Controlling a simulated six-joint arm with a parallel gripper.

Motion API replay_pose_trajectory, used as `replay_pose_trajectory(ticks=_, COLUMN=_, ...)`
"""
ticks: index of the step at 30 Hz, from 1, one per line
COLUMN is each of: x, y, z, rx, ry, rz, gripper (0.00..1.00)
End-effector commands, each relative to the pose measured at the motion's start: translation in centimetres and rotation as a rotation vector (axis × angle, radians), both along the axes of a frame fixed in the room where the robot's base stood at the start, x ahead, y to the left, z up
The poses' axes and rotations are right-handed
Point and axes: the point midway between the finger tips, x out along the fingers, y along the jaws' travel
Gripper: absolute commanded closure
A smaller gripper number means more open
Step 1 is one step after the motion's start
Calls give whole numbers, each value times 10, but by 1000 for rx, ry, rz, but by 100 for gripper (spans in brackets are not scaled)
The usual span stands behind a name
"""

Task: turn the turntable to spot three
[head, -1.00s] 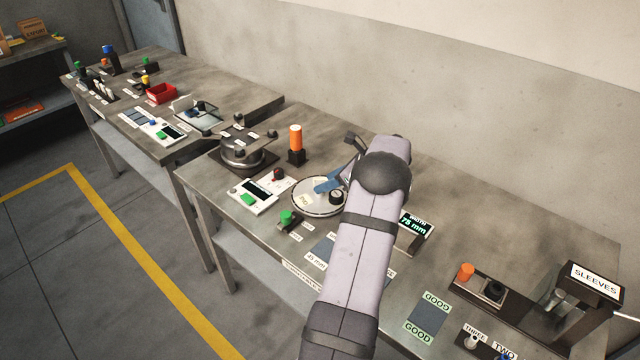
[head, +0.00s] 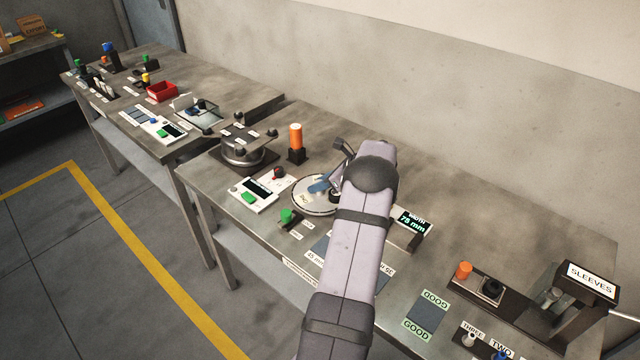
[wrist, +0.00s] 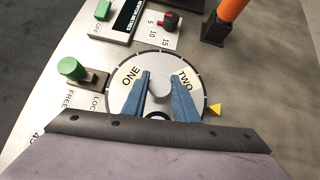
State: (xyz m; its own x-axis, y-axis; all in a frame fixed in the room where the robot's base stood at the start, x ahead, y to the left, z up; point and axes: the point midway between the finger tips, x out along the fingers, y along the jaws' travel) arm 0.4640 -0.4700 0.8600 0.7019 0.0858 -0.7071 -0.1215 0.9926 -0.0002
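The turntable is a pale round disc with dark rim ticks; its bare face shows in the wrist view (wrist: 120,98) and in the head view (head: 299,206). The labels ONE and TWO show at its upper left and upper right; the near side is hidden by my wrist. A yellow pointer (wrist: 215,110) lies just outside the right rim, below TWO. A round grey knob (wrist: 160,92) sits at the disc's middle. My gripper (wrist: 159,77) is over the disc, its blue fingers apart on either side of the knob. I cannot tell whether they touch it.
A green-knobbed block (wrist: 72,70) marked FREE and LOC stands left of the disc. A 75 mm display (head: 412,225) stands to the right.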

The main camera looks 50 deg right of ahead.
Motion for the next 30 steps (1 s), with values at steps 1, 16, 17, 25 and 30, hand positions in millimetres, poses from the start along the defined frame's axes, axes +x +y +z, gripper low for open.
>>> replay_pose_trajectory(ticks=1, x=0, y=0, z=0, rx=1, ry=0, rz=1, gripper=100)
replay_pose_trajectory(ticks=16, x=4, y=-2, z=-2, rx=-3, ry=-10, rz=188, gripper=100)
replay_pose_trajectory(ticks=17, x=3, y=-2, z=-2, rx=-3, ry=-9, rz=199, gripper=100)
replay_pose_trajectory(ticks=25, x=2, y=-1, z=1, rx=-3, ry=-6, rz=272, gripper=100)
replay_pose_trajectory(ticks=30, x=2, y=0, z=2, rx=-2, ry=-4, rz=280, gripper=100)
